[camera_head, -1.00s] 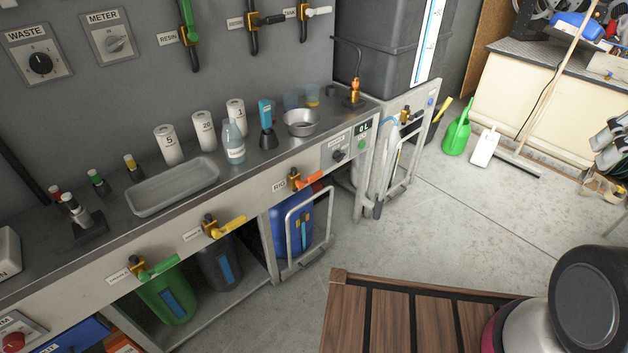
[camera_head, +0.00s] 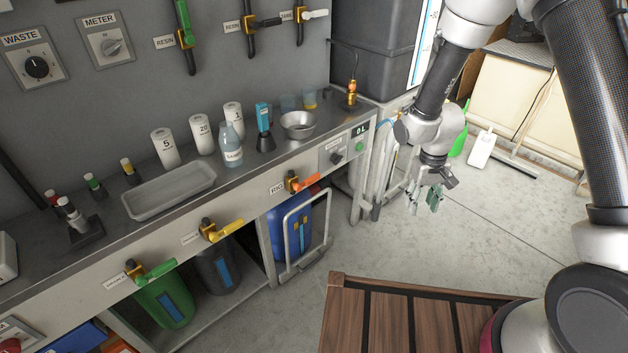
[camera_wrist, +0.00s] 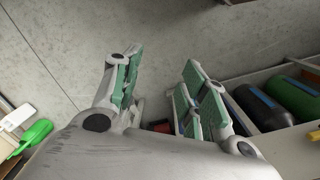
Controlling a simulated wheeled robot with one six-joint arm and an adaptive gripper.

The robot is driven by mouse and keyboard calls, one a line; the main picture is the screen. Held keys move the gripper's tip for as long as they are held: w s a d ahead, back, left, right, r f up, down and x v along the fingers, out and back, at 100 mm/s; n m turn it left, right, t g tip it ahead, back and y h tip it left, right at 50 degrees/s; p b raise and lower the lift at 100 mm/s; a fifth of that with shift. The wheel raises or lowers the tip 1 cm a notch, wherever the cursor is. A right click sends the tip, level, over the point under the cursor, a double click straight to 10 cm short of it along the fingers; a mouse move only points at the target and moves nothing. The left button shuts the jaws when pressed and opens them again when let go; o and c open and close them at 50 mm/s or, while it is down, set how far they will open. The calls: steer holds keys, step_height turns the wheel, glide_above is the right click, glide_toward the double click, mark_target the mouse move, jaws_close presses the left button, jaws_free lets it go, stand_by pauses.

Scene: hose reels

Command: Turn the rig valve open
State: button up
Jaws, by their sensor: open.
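The rig valve (camera_head: 305,181) has an orange lever on a brass body, beside a small RIG label (camera_head: 276,188) on the front panel of the steel bench. The lever points out to the right and slightly up. My gripper (camera_head: 434,199) is open and empty, over the floor to the right of the valve and apart from it. In the wrist view my gripper (camera_wrist: 160,92) shows its green-padded fingers spread, with nothing between them. I cannot make out the rig valve in the wrist view.
A yellow-handled valve (camera_head: 222,230) and a green-handled valve (camera_head: 150,271) sit further left on the panel. A metal frame (camera_head: 306,236) and blue drum (camera_head: 283,232) stand below the rig valve. A slatted wooden surface (camera_head: 345,320) is in front. Grey floor between is clear.

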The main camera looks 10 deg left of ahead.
steer(key=w+a+f+m+t+y, duration=0.1)
steer(key=w+a+f+y, duration=0.1)
steer(key=a+f, duration=0.65)
steer(key=w+a+f+m+t+y, duration=0.1)
steer(key=w+a+f+t, duration=0.15)
steer(key=f, duration=1.15)
steer(key=m+t+y, duration=0.8)
steer(key=m+y, duration=0.1)
steer(key=y, duration=0.3)
glide_toward(314, 181)
steer(key=x, duration=1.1)
steer(key=shift+c, duration=0.4)
jaws_close()
